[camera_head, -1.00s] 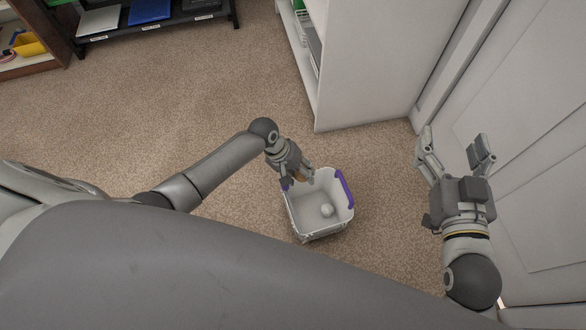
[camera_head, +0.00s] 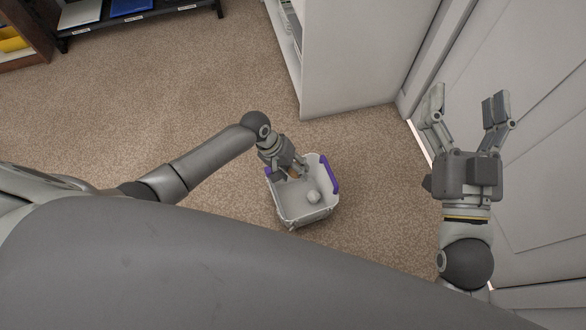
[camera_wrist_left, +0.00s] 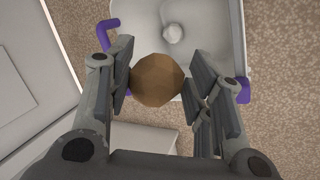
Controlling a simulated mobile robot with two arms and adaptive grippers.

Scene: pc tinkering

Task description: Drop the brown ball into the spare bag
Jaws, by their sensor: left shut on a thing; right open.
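The brown ball (camera_wrist_left: 157,80) is between the fingers of my left gripper (camera_wrist_left: 157,82), which is shut on it. In the head view my left gripper (camera_head: 290,172) is over the upper left rim of the white bag (camera_head: 290,207) with purple handles, and only a sliver of the ball shows. In the wrist view the ball is in front of the near side of the bag (camera_wrist_left: 238,45). A small whitish ball (camera_head: 313,197) lies inside the bag; it also shows in the wrist view (camera_wrist_left: 173,33). My right gripper (camera_head: 468,108) is open and empty, at the right.
A white cabinet (camera_head: 350,60) stands behind the bag. A pale grey wall or door (camera_head: 530,190) is close to my right arm. A dark shelf (camera_head: 140,22) with trays is at the far left. Carpet (camera_head: 150,95) left of the bag is clear.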

